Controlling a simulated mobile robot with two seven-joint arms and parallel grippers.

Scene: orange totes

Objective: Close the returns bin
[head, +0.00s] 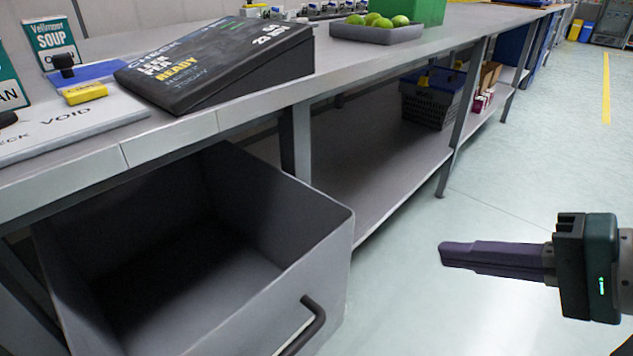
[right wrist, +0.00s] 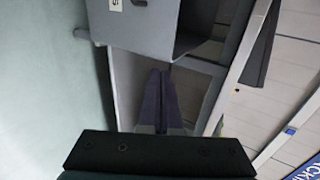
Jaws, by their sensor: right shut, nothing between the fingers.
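The returns bin (head: 318,236) is a grey drawer-like bin under the workbench at the lower left of the head view. It is pulled out, and its empty, dark inside shows from above. Its dark bar handle (head: 308,326) is on the front face, partly cut off by the lower frame edge. The bin also shows at the top of the right wrist view (right wrist: 139,28). My right gripper (head: 445,254) is shut and empty, to the right of the bin and apart from it, over the floor. Its fingers show in the right wrist view (right wrist: 161,85). My left gripper is not in view.
The lower shelf (head: 375,160) carries a dark basket (head: 432,103). The floor (head: 520,170) at the right is clear.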

